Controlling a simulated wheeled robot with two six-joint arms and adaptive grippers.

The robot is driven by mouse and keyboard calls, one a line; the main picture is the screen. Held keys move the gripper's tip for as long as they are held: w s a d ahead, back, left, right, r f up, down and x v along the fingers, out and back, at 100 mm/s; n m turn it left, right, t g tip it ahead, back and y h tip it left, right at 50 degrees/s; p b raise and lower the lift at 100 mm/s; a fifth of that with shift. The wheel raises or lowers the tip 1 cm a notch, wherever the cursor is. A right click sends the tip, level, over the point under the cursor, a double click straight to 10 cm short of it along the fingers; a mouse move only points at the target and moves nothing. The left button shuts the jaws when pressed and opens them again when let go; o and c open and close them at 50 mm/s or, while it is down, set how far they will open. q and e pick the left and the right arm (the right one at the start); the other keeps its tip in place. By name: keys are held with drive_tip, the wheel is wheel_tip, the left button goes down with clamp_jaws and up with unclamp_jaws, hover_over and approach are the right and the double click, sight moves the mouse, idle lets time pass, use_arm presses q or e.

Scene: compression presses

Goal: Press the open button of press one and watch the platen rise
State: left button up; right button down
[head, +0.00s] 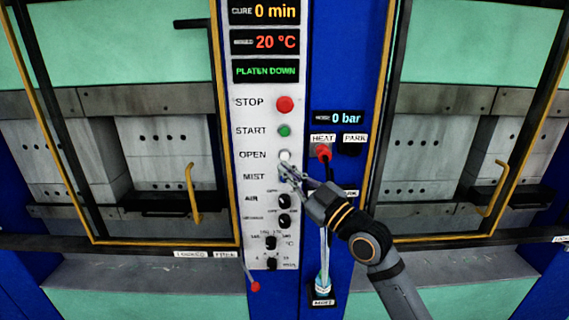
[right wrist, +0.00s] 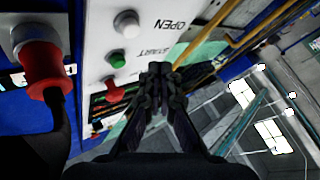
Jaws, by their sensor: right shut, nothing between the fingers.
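The control panel (head: 265,205) stands in the middle of the head view. Its white OPEN button (head: 284,155) sits between the green START button (head: 284,130) and the MIST button, which my gripper mostly hides. The OPEN button also shows in the right wrist view (right wrist: 126,23). My right gripper (head: 286,170) is shut and empty, its fingertips just below the OPEN button in the head view. I cannot tell whether they touch the panel. The status display (head: 266,71) reads PLATEN DOWN. My left gripper is not in view.
The red STOP button (head: 285,104) is higher on the panel. A red HEAT plug (head: 323,152) with a hanging cable is close right of my fingertips. Black knobs (head: 284,201) lie below. Yellow-edged press doors (head: 232,150) flank the panel.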

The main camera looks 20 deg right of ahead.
sight(285, 156)
drive_tip(key=shift+w+d+b, duration=0.25)
drive_tip(key=shift+w+b, duration=0.3)
drive_tip(key=shift+w, duration=0.3)
drive_tip(key=shift+w+d+b, duration=0.25)
drive_tip(key=shift+w+b, duration=0.25)
drive_tip(key=shift+w, duration=0.3)
drive_tip(key=shift+w+d+b, duration=0.1)
drive_tip(key=shift+w+b, duration=0.3)
drive_tip(key=shift+b, duration=0.05)
